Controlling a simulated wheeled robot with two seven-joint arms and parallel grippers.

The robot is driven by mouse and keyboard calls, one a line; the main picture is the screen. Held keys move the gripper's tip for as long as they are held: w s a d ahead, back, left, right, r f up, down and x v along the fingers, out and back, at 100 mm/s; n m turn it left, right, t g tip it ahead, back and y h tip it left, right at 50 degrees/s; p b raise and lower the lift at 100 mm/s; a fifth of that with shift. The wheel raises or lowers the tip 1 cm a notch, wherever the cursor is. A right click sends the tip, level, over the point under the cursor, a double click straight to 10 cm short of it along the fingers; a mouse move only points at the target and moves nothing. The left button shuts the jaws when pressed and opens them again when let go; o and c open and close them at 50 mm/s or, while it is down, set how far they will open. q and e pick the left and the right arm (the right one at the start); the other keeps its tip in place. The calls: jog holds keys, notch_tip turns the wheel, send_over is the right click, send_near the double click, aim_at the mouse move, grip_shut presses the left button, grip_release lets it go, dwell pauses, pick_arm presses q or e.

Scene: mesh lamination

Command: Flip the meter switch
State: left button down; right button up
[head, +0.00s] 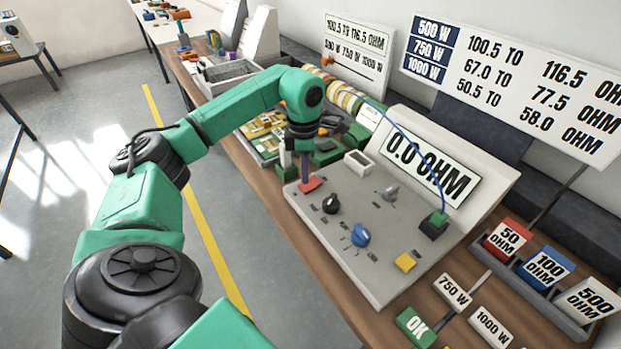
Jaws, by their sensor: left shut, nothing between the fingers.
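The meter (345,266) is a pale grey sloped panel on the wooden bench, with a display (430,165) reading 0.0 OHM. On the panel are a black knob (331,203), a blue knob (360,236), a grey knob or lever (391,193), a yellow button (405,262) and a red part (310,185) at the far left corner. I cannot tell for certain which is the switch. My left gripper (304,177) points down, shut and empty, right over the red part; whether it touches is unclear. The gripper partly hides that part. My right gripper is not in view.
A blue cable runs over the display to a dark green plug (434,224). Red, blue and grey resistor blocks stand in a rack (545,302) at right.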

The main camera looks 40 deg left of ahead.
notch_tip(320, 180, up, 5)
jog(key=p, duration=0.4)
dwell(0.3)
